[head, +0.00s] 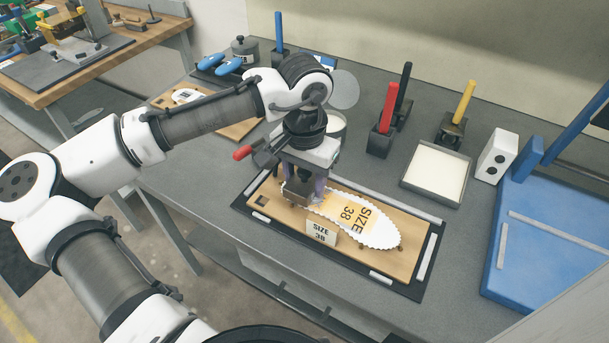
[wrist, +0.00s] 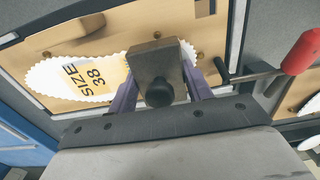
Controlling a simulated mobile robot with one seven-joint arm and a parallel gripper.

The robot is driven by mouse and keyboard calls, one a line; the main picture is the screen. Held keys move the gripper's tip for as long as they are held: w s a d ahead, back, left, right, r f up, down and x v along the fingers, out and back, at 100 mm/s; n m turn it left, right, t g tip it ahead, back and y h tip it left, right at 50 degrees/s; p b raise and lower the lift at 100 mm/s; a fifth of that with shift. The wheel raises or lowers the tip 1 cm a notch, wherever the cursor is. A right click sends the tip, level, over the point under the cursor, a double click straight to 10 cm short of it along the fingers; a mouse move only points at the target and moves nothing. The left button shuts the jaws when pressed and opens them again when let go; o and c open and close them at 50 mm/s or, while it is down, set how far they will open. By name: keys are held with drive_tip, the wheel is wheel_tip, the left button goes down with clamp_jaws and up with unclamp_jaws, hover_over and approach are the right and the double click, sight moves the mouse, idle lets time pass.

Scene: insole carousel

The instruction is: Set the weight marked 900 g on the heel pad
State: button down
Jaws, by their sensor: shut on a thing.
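My gripper (head: 303,192) is shut on a dark grey-brown block (wrist: 157,62) with a round black knob, which I take to be the weight. The purple fingers stand on both sides of it in the wrist view. No 900 g marking can be read on it. The gripper and block hide most of that end, so the heel pad is not clearly seen. I cannot tell whether the block touches it.
The insole lies on a wooden board (head: 410,258) in a dark frame. A red-handled lever (head: 243,152) is left of my gripper. A white-filled tray (head: 435,172), upright coloured handles and a blue fixture (head: 545,235) stand right.

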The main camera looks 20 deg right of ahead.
drive_tip(key=shift+f, duration=0.1)
drive_tip(key=c, duration=0.6)
unclamp_jaws()
wheel_tip(320, 180, up, 12)
drive_tip(key=shift+r, duration=0.2)
